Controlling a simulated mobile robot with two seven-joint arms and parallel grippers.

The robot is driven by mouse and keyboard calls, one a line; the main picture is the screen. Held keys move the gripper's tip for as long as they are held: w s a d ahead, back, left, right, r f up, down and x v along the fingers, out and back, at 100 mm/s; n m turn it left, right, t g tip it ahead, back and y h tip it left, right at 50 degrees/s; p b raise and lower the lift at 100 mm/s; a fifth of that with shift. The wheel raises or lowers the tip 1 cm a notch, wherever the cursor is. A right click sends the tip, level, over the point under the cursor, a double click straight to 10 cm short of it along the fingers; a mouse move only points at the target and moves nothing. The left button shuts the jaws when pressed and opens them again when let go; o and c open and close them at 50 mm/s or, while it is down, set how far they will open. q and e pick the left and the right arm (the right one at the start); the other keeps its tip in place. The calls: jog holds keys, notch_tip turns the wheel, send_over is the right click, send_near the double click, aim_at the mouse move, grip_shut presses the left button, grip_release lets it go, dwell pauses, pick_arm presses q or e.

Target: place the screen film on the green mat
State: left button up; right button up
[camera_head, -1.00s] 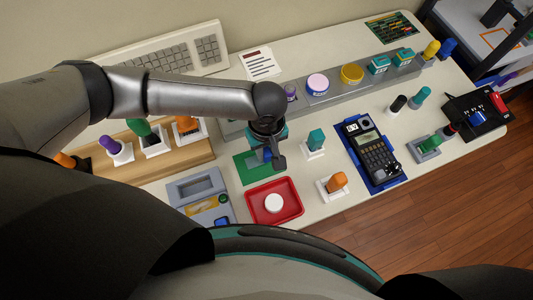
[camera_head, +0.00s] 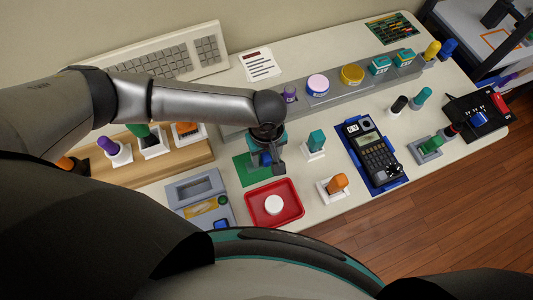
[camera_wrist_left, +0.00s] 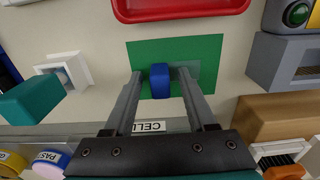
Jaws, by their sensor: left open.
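The green mat (camera_head: 252,170) lies on the table behind the red tray; in the left wrist view its bare part (camera_wrist_left: 207,55) shows around the fingertips. A small blue block (camera_wrist_left: 160,82), probably the screen film's grip, stands over the middle of the mat. My right gripper is not in view.
The red tray (camera_head: 290,212) with a white disc stands just in front of the mat. A grey box (camera_head: 195,188) is on its left, a teal-topped white holder (camera_head: 314,146) on its right. A long grey rack (camera_head: 335,88) runs behind. Bare table lies right of the mat.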

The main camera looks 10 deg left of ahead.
aim_at(267, 157)
pick_arm(q)
notch_tip(267, 157, up, 12)
jog(key=p, duration=0.4)
jog(key=shift+r, duration=0.2)
jog(key=shift+s, duration=0.1)
